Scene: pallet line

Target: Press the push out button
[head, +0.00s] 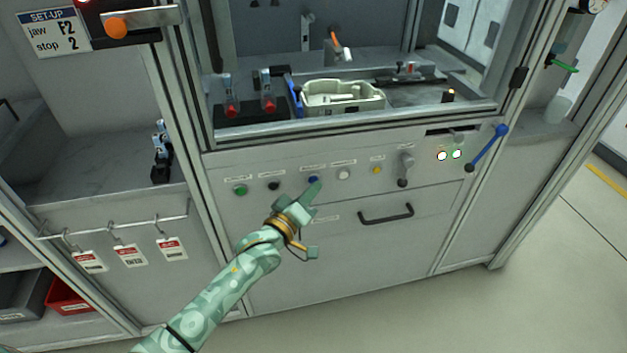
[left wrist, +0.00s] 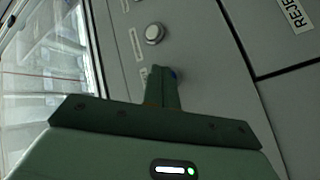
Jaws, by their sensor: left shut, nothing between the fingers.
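A row of round buttons runs along the grey front panel: green (head: 240,190), black (head: 274,186), blue (head: 313,180), white (head: 344,174) and yellow (head: 377,170). Their small labels are too blurred to read, so I cannot tell which one says push out. My left gripper (head: 315,189) is shut and empty, its fingertips at the blue button. In the left wrist view, the shut fingers (left wrist: 155,80) partly cover the blue button (left wrist: 173,74); I cannot tell whether they touch it. The white button (left wrist: 154,33) is clear of them. My right gripper is not in view.
A drawer handle (head: 386,214) sticks out below the buttons. To the right are a knob (head: 404,165), two lit lamps (head: 449,155) and a blue lever (head: 488,147). A pale tray (head: 343,97) stands in the bay above. Tags hang at lower left.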

